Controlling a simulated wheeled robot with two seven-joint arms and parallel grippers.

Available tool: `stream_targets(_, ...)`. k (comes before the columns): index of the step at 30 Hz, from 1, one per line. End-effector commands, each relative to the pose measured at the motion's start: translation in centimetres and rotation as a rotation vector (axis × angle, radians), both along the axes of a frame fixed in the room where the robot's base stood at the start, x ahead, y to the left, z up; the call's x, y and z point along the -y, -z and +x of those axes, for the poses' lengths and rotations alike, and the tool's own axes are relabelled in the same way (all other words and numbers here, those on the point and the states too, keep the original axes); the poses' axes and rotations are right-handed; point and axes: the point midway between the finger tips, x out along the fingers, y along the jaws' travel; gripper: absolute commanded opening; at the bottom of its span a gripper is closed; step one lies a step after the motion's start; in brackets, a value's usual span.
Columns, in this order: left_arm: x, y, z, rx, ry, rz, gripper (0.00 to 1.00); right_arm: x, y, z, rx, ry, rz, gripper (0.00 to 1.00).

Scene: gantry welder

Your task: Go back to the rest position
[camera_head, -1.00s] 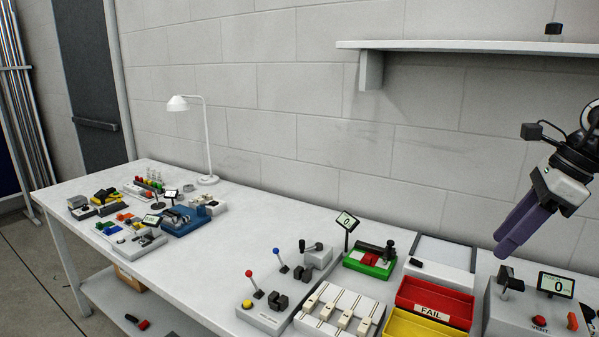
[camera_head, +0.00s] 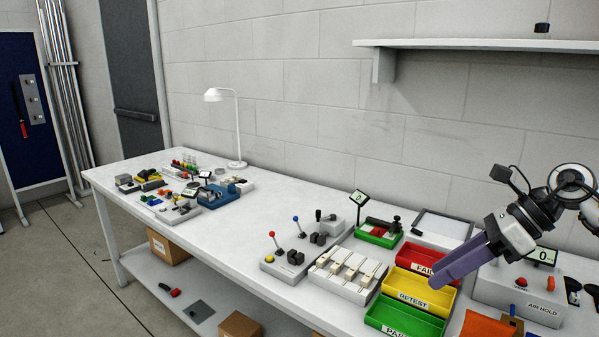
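My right gripper (camera_head: 437,280) comes in from the right, with purple fingers pointing down and left. Its fingers lie close together with no gap showing, and nothing is seen between them. In the picture it overlaps the red FAIL bin (camera_head: 412,256) and the yellow RETEST bin (camera_head: 398,285); it seems to be above them, but its height is hard to tell. My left gripper is out of view.
The long white workbench (camera_head: 225,225) carries a green PASS bin (camera_head: 385,318), a lever panel (camera_head: 290,262), a white slotted fixture (camera_head: 345,278), a grey AIR HOLD box (camera_head: 520,295) and a lamp (camera_head: 237,130). A wall shelf (camera_head: 470,46) hangs above. Boxes (camera_head: 168,248) stand below.

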Motion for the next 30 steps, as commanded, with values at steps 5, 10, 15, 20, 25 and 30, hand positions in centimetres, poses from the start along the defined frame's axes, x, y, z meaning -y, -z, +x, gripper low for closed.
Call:
stream_targets(5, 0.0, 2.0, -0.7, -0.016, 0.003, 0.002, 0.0, -11.4, 5.2, -0.7, -0.093, 0.016, 0.367, 0.37)
stream_targets(10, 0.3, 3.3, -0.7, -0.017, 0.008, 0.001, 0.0, -20.3, 7.7, -1.9, -0.302, 0.202, 0.861, 0.37)
stream_targets(15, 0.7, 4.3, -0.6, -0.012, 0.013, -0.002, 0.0, -22.6, 11.2, -2.2, -0.606, 0.549, 1.31, 0.37)
stream_targets(20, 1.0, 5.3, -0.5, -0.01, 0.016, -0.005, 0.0, -20.6, 18.8, -3.1, -0.941, 1.013, 1.646, 0.37)
stream_targets(25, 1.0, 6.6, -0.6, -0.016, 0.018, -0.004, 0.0, -17.2, 30.2, -7.9, -1.276, 1.582, 1.856, 0.37)
stream_targets(30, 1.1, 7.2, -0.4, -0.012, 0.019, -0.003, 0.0, -15.6, 39.4, -15.5, 1.453, -1.998, -1.832, 0.37)
